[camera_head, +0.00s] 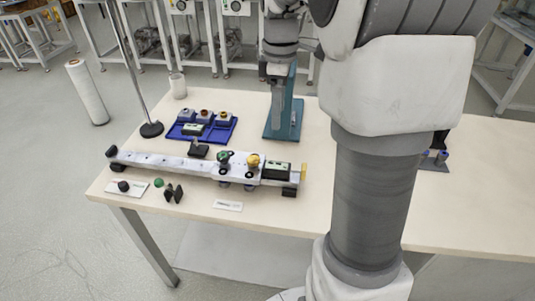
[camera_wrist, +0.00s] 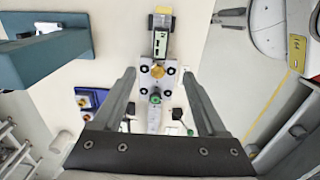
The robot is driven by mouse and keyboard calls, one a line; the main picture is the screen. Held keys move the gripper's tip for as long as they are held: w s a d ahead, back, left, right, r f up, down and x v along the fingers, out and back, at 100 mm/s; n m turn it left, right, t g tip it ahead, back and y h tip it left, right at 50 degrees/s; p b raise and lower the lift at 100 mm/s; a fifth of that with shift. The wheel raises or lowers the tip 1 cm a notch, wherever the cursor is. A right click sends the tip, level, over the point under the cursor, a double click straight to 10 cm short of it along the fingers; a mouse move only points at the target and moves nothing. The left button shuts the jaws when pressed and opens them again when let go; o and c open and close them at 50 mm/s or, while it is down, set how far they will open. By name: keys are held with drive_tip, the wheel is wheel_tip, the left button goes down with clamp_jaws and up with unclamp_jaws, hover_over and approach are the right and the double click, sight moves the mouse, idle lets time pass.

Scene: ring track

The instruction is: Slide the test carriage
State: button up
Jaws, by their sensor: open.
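A pale rail track (camera_head: 160,162) lies along the table's front left. On its right part is the carriage (camera_head: 238,169), a light plate with dark rollers, a green knob (camera_head: 223,158) and a yellow knob (camera_head: 253,160). In the wrist view, the carriage (camera_wrist: 157,84) shows between the fingers of my gripper (camera_wrist: 159,74). My gripper is open with nothing held. The fingers appear above the carriage; their exact height is unclear.
A teal stand (camera_head: 284,110) stands behind the track. A blue tray (camera_head: 202,128) with several small parts and a round-based pole (camera_head: 151,129) are at the back left. Small black pieces (camera_head: 174,193) and a white label (camera_head: 228,206) lie in front of the track.

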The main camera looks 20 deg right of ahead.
sight(277, 165)
wheel_tip(277, 165, down, 17)
drive_tip(key=b, duration=0.3)
drive_tip(key=shift+f+b, duration=0.2)
drive_tip(key=shift+b, duration=0.2)
clamp_jaws()
idle(1.2)
